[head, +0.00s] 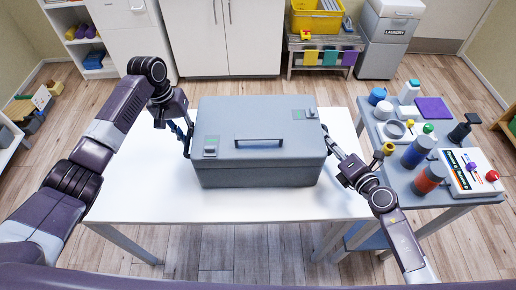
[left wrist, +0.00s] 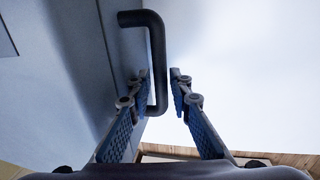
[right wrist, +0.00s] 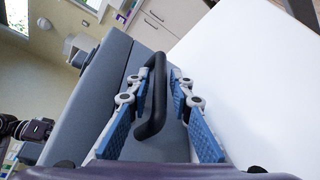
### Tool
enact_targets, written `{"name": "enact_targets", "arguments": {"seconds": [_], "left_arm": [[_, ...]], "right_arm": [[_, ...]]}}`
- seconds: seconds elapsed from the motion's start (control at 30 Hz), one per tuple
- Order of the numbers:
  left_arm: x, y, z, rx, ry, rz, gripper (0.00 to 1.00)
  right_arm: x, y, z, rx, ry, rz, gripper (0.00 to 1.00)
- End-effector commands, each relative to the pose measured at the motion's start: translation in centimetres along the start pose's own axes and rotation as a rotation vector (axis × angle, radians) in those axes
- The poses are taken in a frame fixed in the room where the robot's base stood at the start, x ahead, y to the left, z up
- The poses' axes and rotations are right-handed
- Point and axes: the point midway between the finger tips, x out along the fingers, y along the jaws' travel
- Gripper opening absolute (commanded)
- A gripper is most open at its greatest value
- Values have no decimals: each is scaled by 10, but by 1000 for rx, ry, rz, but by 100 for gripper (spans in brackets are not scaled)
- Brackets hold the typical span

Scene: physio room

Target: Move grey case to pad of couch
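The grey case (head: 258,160) sits shut on the white table (head: 140,190), with a dark handle on its lid and dark handles at both ends. My left gripper (head: 187,132) is at the case's left end; in the left wrist view its fingers (left wrist: 160,78) are apart, either side of the end handle (left wrist: 157,50), with a gap on the right. My right gripper (head: 333,145) is at the right end; in the right wrist view its fingers (right wrist: 158,82) are apart with the end handle (right wrist: 150,125) between them. No couch pad is visible.
White cabinets (head: 225,40), a trolley with a yellow crate (head: 318,18) and a laundry bin (head: 388,40) stand behind. The white table is otherwise bare.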

Motion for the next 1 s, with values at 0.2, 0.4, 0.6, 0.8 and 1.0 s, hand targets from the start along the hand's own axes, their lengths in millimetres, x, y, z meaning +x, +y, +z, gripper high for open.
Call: {"name": "enact_targets", "arguments": {"seconds": [0.2, 0.4, 0.6, 0.8, 1.0], "left_arm": [[1, 0, 0, 0, 0, 0, 19], [0, 0, 0, 0, 0, 0, 1], [0, 0, 0, 0, 0, 0, 0], [0, 0, 0, 0, 1, 0, 0], [0, 0, 0, -1, 1, -1, 0]], "right_arm": [[0, 0, 0, 0, 0, 0, 20], [0, 0, 0, 0, 0, 0, 2], [0, 0, 0, 0, 0, -1, 0], [0, 0, 0, 0, 0, -1, 0], [0, -1, 0, 0, 0, -1, 0]]}}
